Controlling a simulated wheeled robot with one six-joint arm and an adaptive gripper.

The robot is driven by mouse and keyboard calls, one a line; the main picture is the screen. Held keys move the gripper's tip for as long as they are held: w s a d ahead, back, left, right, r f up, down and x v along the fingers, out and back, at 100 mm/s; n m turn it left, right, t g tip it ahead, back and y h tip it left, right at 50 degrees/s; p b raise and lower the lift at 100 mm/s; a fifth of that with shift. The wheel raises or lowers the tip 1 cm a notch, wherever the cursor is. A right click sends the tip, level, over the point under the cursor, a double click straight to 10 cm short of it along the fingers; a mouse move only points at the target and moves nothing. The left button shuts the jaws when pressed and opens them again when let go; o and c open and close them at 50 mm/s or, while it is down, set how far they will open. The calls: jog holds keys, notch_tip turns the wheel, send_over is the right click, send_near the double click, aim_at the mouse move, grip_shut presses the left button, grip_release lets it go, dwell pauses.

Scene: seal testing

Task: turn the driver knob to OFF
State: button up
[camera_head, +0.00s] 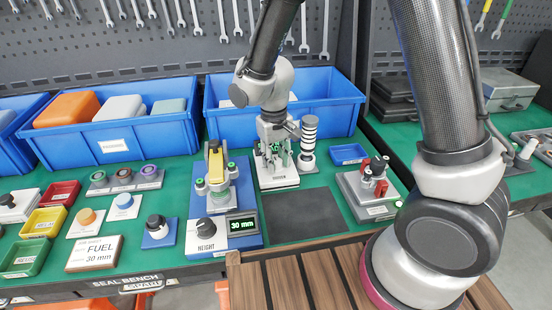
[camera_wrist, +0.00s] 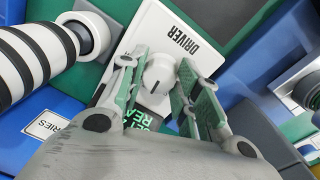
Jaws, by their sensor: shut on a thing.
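The driver unit (camera_head: 279,182) is a white box behind the dark mat in the head view. The wrist view shows its white panel (camera_wrist: 160,28) with the word DRIVER and partly hidden green display text. Its round white knob (camera_wrist: 158,74) has a dark pointer mark; I cannot read which setting it points at. My gripper (camera_head: 277,157) is directly over the unit. In the wrist view my gripper (camera_wrist: 162,82) has its green-padded fingers on both sides of the knob, shut on it. The arm and fingers hide the knob in the head view.
A black-and-white ringed column (camera_head: 309,132) stands close on the right of the unit. The blue height fixture (camera_head: 246,241) reading 30 mm is on the left, a grey fixture (camera_head: 382,212) on the right. Blue bins (camera_head: 335,87) stand behind. The dark mat (camera_head: 303,214) is clear.

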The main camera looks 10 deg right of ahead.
aim_at(276, 162)
jog(key=n, duration=0.6)
dwell(0.6)
jog(key=o, duration=1)
notch_tip(276, 162, up, 12)
jog(key=shift+s, duration=0.2)
jog(key=shift+a, duration=0.1)
